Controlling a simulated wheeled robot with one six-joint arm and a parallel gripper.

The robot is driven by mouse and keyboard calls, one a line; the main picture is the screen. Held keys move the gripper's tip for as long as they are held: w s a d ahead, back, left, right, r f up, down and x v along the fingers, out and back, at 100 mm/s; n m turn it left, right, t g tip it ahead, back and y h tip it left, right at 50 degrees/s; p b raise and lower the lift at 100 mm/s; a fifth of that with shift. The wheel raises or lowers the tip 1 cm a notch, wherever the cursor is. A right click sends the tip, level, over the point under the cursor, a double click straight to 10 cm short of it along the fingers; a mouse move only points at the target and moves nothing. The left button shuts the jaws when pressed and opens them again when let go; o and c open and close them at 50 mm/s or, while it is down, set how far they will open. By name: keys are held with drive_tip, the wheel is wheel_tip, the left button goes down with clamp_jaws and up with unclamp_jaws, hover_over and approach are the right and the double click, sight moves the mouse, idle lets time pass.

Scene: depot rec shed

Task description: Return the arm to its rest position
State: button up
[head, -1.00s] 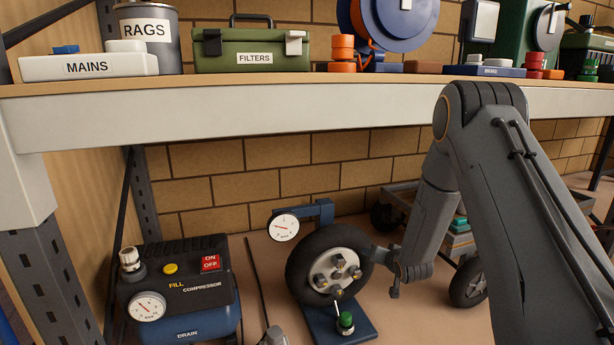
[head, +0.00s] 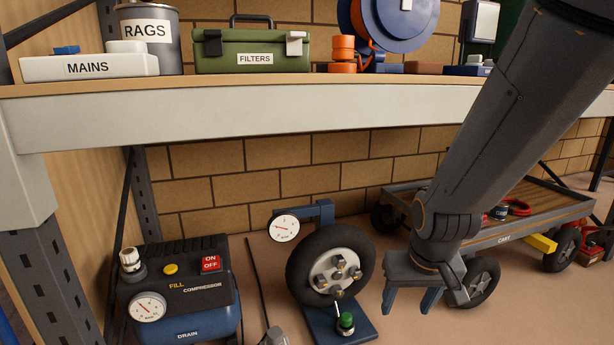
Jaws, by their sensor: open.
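My gripper (head: 410,300) hangs at the lower right of centre in the head view, pointing down. Its two blue-grey fingers are apart with nothing between them. It is to the right of the wheel (head: 362,247) on the blue stand (head: 362,325) and shows clear space between itself and the tyre. My arm comes down from the upper right corner and hides part of the shelf and the cart behind it.
A compressor (head: 190,325) stands at the lower left, and a gauge (head: 285,228) is behind the wheel. A grey cart (head: 545,223) stands behind my gripper. The shelf edge (head: 250,110) crosses above, holding a green filters box (head: 225,64) and a hose reel (head: 400,22).

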drive_tip(key=s+a+r+n+g+y, duration=0.1)
drive_tip(key=s+a+r+n+g, duration=0.3)
drive_tip(key=s+a, duration=0.6)
drive_tip(key=s+a+r+n+t+y, duration=0.15)
drive_tip(key=s+a+r, duration=0.35)
drive_tip(key=s+a, duration=0.5)
drive_tip(key=d+r+m+h+p, duration=0.1)
drive_tip(key=d+r+m+p, duration=0.1)
drive_tip(key=d+r+p, duration=0.7)
drive_tip(key=d+r+m+h+p, duration=0.1)
drive_tip(key=d+r+m+p, duration=0.2)
drive_tip(key=d+r+p, duration=0.7)
wheel_tip(320, 180, up, 8)
drive_tip(key=g+p, duration=0.1)
drive_tip(key=p, duration=1.6)
drive_tip(key=shift+w+d, duration=0.15)
drive_tip(key=shift+w, duration=0.15)
drive_tip(key=shift+f, duration=0.1)
